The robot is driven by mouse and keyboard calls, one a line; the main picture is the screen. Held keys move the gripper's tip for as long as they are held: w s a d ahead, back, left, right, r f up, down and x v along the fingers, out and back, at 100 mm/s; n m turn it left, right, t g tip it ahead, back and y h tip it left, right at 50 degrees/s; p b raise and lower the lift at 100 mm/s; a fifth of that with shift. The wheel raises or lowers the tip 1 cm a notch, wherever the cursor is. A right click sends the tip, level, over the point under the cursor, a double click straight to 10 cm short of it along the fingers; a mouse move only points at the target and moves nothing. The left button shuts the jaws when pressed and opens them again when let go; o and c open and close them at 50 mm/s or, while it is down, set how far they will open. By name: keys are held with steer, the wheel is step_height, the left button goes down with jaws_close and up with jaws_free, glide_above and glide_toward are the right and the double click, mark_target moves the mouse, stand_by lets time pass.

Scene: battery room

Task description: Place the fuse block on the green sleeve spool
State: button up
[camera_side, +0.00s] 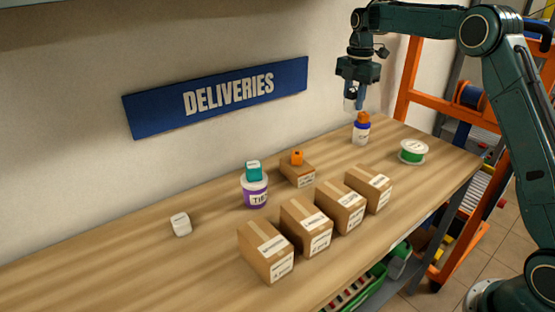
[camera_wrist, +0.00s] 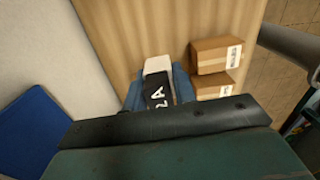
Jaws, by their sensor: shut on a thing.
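The fuse block (camera_wrist: 158,92), white with a black face and white lettering, is between the two blue fingers of my gripper (camera_wrist: 160,82). In the side view my gripper (camera_side: 355,98) is high over the far end of the bench, shut on the block (camera_side: 349,104), which is mostly hidden by the fingers. The green sleeve spool (camera_side: 413,152), with a white rim and top, lies flat on the bench, below and to the right of my gripper, well apart from it. Its top looks bare. The wrist view does not show the spool.
A blue-and-white bottle with an orange cap (camera_side: 361,130) stands just under my gripper. Several cardboard boxes (camera_side: 308,228) line the bench front. A purple tub (camera_side: 255,192) carries a teal item; a low box (camera_side: 297,173) carries an orange one. A white cube (camera_side: 181,224) sits left.

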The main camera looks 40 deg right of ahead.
steer(key=s+d+f, duration=0.2)
steer(key=s+d, duration=0.1)
steer(key=d, duration=0.9)
glide_toward(415, 145)
steer(key=shift+m, duration=0.4)
steer(key=shift+f, duration=2.95)
steer(key=shift+f, duration=0.1)
steer(key=o, duration=1)
steer(key=shift+o, duration=0.2)
step_height(415, 145, up, 12)
